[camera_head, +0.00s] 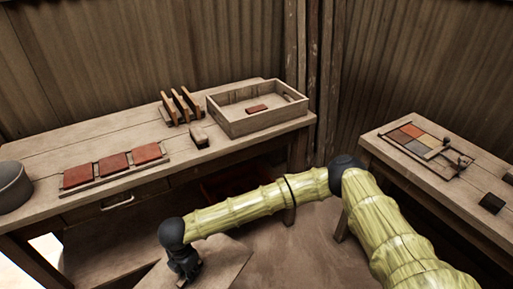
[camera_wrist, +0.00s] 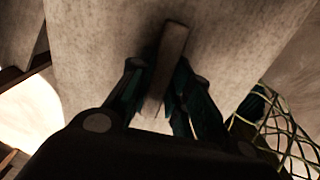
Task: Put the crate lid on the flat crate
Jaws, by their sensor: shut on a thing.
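The flat crate is a shallow open wooden box (camera_head: 265,124) with hand slots, at the back right of the long workbench. A small red tile (camera_head: 257,108) lies inside it. The crate lid is a pale flat board (camera_head: 222,262) low in front of the workbench; it also fills much of the wrist view (camera_wrist: 95,55). My gripper (camera_head: 187,272) is shut on the wooden bar handle (camera_wrist: 172,55) of the lid, apart from the crate. Part of the lid is hidden behind my gripper and cut off by the frame. I cannot tell whether anything supports it from below.
The workbench (camera_head: 100,138) carries a board with red tiles (camera_head: 114,161), a slatted rack (camera_head: 181,106), a small block (camera_head: 199,136) and a grey tub (camera_head: 12,186). A side table (camera_head: 395,172) at right holds a tray of coloured tiles (camera_head: 412,138). Netting (camera_wrist: 285,135) shows in the wrist view.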

